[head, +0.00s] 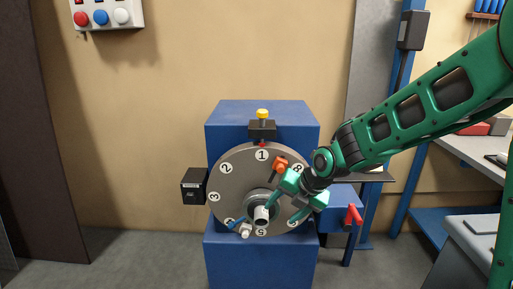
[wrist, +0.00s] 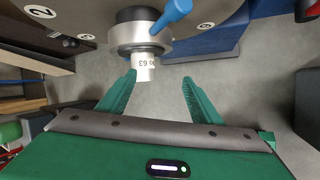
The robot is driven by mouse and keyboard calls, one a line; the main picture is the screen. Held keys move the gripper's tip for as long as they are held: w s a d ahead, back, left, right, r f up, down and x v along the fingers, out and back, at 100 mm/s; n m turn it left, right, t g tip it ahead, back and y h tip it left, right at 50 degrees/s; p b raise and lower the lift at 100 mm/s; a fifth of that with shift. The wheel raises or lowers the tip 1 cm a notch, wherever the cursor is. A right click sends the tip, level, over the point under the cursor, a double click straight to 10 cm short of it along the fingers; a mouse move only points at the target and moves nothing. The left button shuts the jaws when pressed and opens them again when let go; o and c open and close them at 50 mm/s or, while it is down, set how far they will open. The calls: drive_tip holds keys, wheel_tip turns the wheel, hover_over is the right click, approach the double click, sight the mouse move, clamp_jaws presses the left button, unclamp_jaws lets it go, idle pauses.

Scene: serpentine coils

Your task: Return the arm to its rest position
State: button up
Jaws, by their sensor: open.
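My gripper (head: 282,211) is open in front of the lower right part of a round grey numbered dial (head: 232,180). My green arm reaches in from the right. In the wrist view my two green fingers (wrist: 159,80) stand apart. A white cylinder (wrist: 145,70) with printed digits sticks out from the dial's hub near the left fingertip; it also shows in the head view (head: 261,214). I cannot tell whether a finger touches it. Part of the dial's right side is hidden behind my gripper.
The dial is mounted on a blue machine (head: 262,110) with a yellow knob (head: 262,113) on top. A red handle (head: 354,214) stands at the right, near a bench (head: 470,150). Floor at left is clear.

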drive_tip(key=s+d+r+m+g+h, duration=0.1)
drive_tip(key=s+d+m, duration=0.3)
drive_tip(key=d+m, duration=0.3)
drive_tip(key=s+d+r+m+h, duration=0.2)
drive_tip(key=s+d+m, duration=0.3)
drive_tip(key=d, duration=0.4)
drive_tip(key=s+d+r+m+g+h, duration=0.1)
drive_tip(key=s+d+m, duration=0.2)
drive_tip(key=d+m, duration=0.4)
drive_tip(key=s+d+m+g, duration=0.1)
drive_tip(key=s+d+m, duration=0.2)
drive_tip(key=s+m, duration=0.3)
drive_tip(key=s+d+m+g, duration=0.1)
drive_tip(key=s+d+m, duration=0.2)
drive_tip(key=s+m, duration=0.4)
drive_tip(key=s+d+r+m+g, duration=0.1)
drive_tip(key=s+d+m, duration=0.2)
drive_tip(key=s+m, duration=0.3)
drive_tip(key=shift+s+m, duration=0.3)
drive_tip(key=shift+s, duration=0.6)
drive_tip(key=shift+w+f, duration=0.2)
drive_tip(key=shift+w, duration=0.5)
